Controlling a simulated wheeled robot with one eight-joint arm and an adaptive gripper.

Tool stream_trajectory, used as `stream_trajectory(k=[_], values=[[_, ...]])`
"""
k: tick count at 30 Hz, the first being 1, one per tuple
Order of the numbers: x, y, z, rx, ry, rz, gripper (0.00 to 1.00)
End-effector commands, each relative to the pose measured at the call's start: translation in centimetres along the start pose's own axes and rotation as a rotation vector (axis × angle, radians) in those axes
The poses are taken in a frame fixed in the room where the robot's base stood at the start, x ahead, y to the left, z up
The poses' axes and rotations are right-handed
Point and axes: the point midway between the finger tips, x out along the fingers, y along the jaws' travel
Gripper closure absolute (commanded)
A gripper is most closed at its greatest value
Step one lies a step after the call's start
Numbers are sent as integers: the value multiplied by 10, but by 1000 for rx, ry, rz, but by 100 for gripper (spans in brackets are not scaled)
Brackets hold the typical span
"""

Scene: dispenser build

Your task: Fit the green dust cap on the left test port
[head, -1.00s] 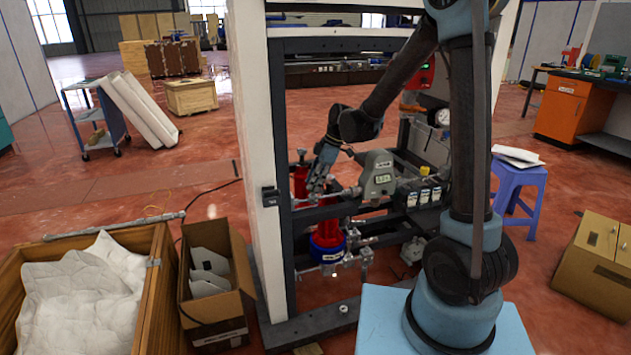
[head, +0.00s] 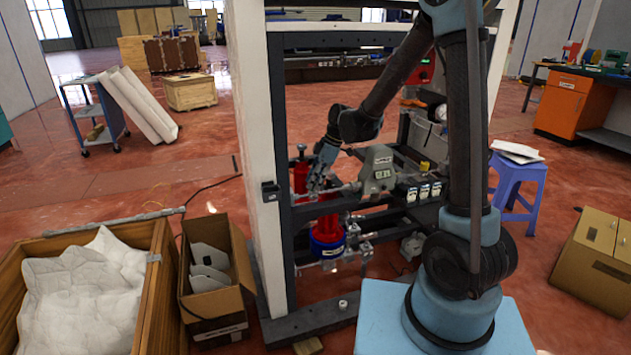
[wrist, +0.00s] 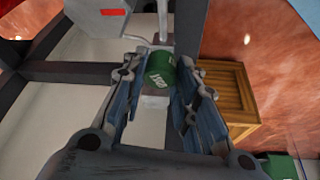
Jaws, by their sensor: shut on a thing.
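The green dust cap (wrist: 159,70) is between the fingertips of my gripper (wrist: 160,82) in the wrist view, with white lettering on its side. My gripper is shut on it. A thin metal tube (wrist: 163,22) shows just beyond the cap; I cannot tell whether the cap touches it or is on a port. In the head view my gripper (head: 317,179) is low inside the frame, left of the grey meter body (head: 379,172). The cap is too small to make out there, and I cannot pick out the left test port.
A white post (head: 254,150) stands close left of my gripper. Dark rails (head: 345,208) and a red and blue cylinder (head: 327,238) lie below it. In the wrist view a wooden crate (wrist: 229,98) stands on the floor at the right.

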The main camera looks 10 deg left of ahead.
Motion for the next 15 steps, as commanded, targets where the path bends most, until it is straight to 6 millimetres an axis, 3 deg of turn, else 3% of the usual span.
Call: stream_trajectory(k=[10, 11, 13, 15], values=[[0, 0, 0, 0, 0, 0, 83], [0, 0, 0, 0, 0, 0, 68], [0, 0, 0, 0, 0, 0, 52], [0, 0, 0, 0, 0, 0, 49]])
